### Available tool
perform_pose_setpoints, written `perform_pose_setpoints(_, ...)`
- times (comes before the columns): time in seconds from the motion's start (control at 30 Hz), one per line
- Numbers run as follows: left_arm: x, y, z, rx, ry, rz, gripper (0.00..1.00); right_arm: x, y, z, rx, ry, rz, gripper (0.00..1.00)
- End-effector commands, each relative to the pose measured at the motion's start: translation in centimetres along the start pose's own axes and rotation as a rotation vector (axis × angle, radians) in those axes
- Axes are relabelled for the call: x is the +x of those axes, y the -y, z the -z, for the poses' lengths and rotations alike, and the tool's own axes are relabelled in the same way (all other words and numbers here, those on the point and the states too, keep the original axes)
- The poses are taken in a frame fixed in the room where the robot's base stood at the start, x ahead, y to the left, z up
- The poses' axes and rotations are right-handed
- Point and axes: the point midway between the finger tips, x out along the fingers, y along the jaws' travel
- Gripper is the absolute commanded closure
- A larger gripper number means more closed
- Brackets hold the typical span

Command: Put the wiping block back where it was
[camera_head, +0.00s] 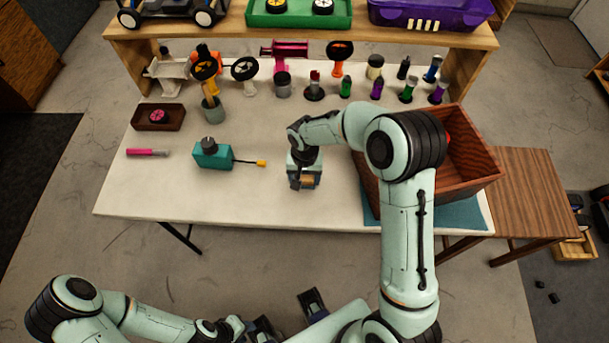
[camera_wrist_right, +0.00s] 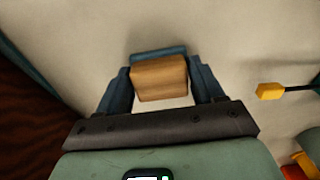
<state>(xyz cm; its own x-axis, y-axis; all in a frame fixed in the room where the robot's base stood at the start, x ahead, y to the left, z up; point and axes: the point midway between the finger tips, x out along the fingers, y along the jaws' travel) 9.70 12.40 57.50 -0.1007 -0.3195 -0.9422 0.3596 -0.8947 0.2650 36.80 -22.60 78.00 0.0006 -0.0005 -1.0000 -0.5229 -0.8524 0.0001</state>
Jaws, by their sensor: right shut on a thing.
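The wiping block (camera_wrist_right: 159,79) is a wooden block with a blue-grey layer along its far side. It sits between the fingers of my right gripper (camera_wrist_right: 160,88), which is shut on it. In the head view the block (camera_head: 306,181) shows below the right gripper (camera_head: 304,184), over the front middle of the white table (camera_head: 250,205). I cannot tell whether it touches the tabletop. My left gripper (camera_head: 312,303) is low in front of the table, away from the block; its fingers are too unclear to read.
A wooden crate (camera_head: 465,170) stands on a blue mat (camera_head: 468,213) to the right. A teal box (camera_head: 212,155) with a yellow-tipped cable (camera_head: 261,163) lies left of the right gripper. A pink marker (camera_head: 147,153) and small tray (camera_head: 158,117) are further left. Several tools and bottles line the back.

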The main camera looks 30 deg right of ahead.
Motion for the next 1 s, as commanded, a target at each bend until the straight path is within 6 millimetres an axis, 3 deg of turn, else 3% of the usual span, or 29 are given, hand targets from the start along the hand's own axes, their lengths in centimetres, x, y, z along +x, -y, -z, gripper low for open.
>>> perform_pose_setpoints(0.13,0.4,0.2,-0.1,-0.001,0.002,0.001,0.63,0.4,0.0,0.0,0.0,0.0,0.0,0.57)
perform_pose_setpoints(0.17,0.3,0.1,-0.1,0.0,0.001,0.0,0.63,0.3,0.0,0.0,0.0,0.0,0.0,0.23)
perform_pose_setpoints(0.2,0.3,0.1,0.0,0.0,0.001,0.0,0.63,0.3,0.0,0.0,0.0,0.0,0.0,0.1)
perform_pose_setpoints(0.23,0.3,0.1,0.0,0.0,0.001,0.0,0.63,0.3,0.0,0.0,0.0,0.0,0.0,0.07)
perform_pose_setpoints(0.63,-0.1,0.0,0.0,0.0,-0.001,0.0,0.63,-0.7,0.1,0.1,0.0,-0.002,0.001,0.07)
perform_pose_setpoints(1.0,-0.7,-0.3,0.1,0.001,-0.003,-0.001,0.63,-8.2,0.1,0.1,0.0,-0.005,0.004,0.07)
